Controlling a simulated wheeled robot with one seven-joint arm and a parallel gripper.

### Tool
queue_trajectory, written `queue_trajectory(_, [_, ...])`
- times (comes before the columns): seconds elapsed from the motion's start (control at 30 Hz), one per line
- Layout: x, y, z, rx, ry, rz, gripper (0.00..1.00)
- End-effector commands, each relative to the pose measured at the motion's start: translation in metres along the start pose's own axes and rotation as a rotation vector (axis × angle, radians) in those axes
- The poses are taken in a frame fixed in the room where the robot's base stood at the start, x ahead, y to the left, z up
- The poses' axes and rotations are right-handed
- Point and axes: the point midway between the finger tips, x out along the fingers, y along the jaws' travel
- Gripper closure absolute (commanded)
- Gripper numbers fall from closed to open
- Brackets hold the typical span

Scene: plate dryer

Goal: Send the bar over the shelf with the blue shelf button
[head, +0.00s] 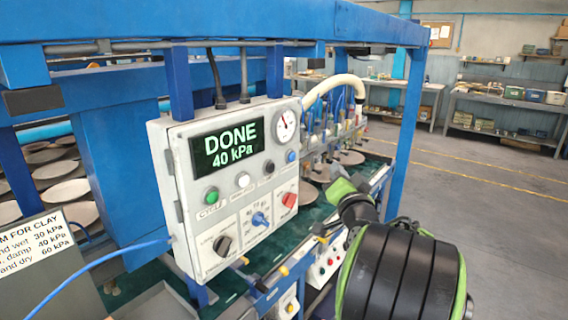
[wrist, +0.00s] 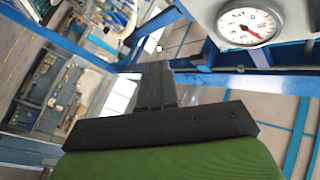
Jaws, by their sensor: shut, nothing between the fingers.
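The grey control box (head: 215,270) faces me in the head view; its display (head: 228,145) reads "DONE 40 kPa". A small blue button (head: 291,156) sits at the right end of its button row, under the dial gauge (head: 285,125). Its label is too small to read. The bar with several suction cups (head: 335,130) hangs behind the box over round plates. My gripper (head: 337,171) is right of the box, apart from the blue button. In the wrist view my gripper (wrist: 154,68) is shut and empty, with the gauge (wrist: 250,23) at upper right.
Green, white and black buttons share the row. A blue knob (head: 260,219), red knob (head: 289,200) and black knob (head: 221,245) are below. A clay pressure sign (head: 38,245) stands left. Blue frame beams surround the box. Open floor (head: 480,215) lies right.

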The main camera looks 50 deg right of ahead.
Motion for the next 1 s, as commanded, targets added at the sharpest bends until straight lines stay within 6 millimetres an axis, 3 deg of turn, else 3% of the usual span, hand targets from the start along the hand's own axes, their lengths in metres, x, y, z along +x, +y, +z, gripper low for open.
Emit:
queue_trajectory(0.33, [0.004, -0.004, 0.002, 0.001, -0.004, 0.000, 1.00])
queue_trajectory(0.77, [0.047, -0.039, 0.030, 0.001, -0.008, -0.002, 1.00])
queue_trajectory(1.0, [0.061, -0.047, 0.043, -0.001, -0.004, -0.001, 1.00])
